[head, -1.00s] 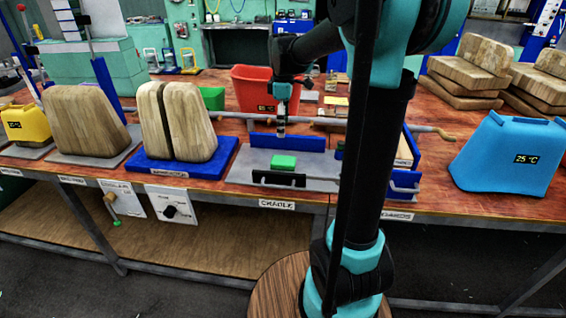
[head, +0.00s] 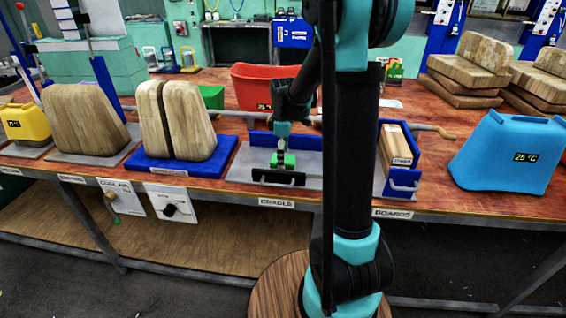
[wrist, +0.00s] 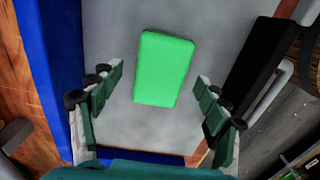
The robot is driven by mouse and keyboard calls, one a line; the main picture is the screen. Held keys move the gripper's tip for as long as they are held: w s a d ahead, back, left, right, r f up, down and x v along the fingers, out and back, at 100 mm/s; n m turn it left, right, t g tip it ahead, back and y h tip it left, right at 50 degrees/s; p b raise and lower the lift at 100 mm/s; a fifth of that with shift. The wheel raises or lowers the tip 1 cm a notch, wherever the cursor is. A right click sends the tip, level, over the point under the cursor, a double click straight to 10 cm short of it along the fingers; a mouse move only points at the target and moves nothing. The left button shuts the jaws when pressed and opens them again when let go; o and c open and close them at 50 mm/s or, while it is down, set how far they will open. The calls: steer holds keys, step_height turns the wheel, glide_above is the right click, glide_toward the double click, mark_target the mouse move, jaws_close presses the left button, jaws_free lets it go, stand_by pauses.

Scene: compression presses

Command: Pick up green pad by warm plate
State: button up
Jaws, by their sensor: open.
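A bright green rectangular pad (wrist: 164,69) lies flat on a grey metal plate (wrist: 115,125) in the wrist view. In the head view the pad (head: 289,160) is partly hidden by my gripper (head: 282,158), and the grey plate (head: 240,173) is behind a front label reading CRADLE. My gripper also shows in the wrist view (wrist: 160,76), open, with one finger on each side of the pad's lower part and gaps between fingers and pad. I cannot tell whether the fingertips touch the plate. I see no label naming a warm plate.
A blue rail (wrist: 45,65) runs along one side of the plate and a black bar with a handle (wrist: 252,75) along the other. To the right stand a blue boards holder (head: 403,172) and a blue container reading 25 °C (head: 505,150). Wooden blocks on a blue base (head: 180,168) stand left.

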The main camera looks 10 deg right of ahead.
steer(key=shift+f, duration=0.2)
steer(key=c, duration=1)
step_height(320, 180, up, 20)
steer(key=o, duration=0.4)
steer(key=c, duration=0.5)
steer(key=shift+s, duration=0.15)
steer(key=shift+c, duration=0.2)
